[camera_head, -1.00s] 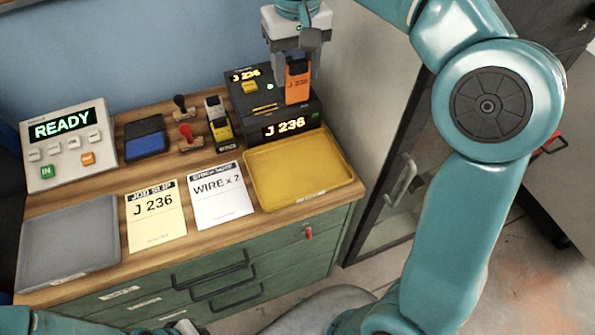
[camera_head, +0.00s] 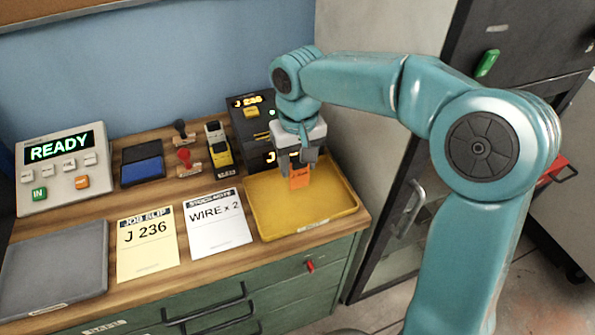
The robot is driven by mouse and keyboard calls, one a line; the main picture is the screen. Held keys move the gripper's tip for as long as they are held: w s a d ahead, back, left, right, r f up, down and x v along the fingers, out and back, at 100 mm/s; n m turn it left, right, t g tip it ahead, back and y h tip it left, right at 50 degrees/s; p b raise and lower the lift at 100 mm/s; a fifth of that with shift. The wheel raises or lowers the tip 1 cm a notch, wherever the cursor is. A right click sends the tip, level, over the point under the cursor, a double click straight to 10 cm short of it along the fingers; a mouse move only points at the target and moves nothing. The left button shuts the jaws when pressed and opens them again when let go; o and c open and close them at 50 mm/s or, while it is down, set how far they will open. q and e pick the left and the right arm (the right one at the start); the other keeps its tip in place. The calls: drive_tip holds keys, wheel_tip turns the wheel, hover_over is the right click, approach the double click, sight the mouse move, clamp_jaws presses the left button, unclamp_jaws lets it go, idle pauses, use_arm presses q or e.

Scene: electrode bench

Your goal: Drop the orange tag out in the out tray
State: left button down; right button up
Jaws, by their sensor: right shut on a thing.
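The orange tag (camera_head: 299,180) hangs from my right gripper (camera_head: 297,165), which is shut on it. The gripper is over the yellow tray (camera_head: 272,220) at the right of the bench, towards its back edge. The tag's lower end is over the tray floor; I cannot tell whether it touches. No label naming the out tray can be read. My left gripper is not in view.
A black device (camera_head: 250,125) with lit displays stands just behind the yellow tray. A grey tray (camera_head: 55,262) lies at the left. The JOB SLIP (camera_head: 147,245) and a white WIRE card (camera_head: 218,222) lie between the trays. A READY panel (camera_head: 65,170), stamps and an ink pad (camera_head: 143,165) stand behind.

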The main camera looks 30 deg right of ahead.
wheel_tip(320, 180, down, 3)
drive_tip(key=shift+a+r, duration=0.1)
drive_tip(key=shift+f, duration=0.35)
drive_tip(key=o, duration=0.9)
drive_tip(key=shift+r, duration=0.25)
drive_tip(key=r+p, duration=0.1)
drive_tip(key=r, duration=1.1)
drive_tip(key=shift+s, duration=0.2)
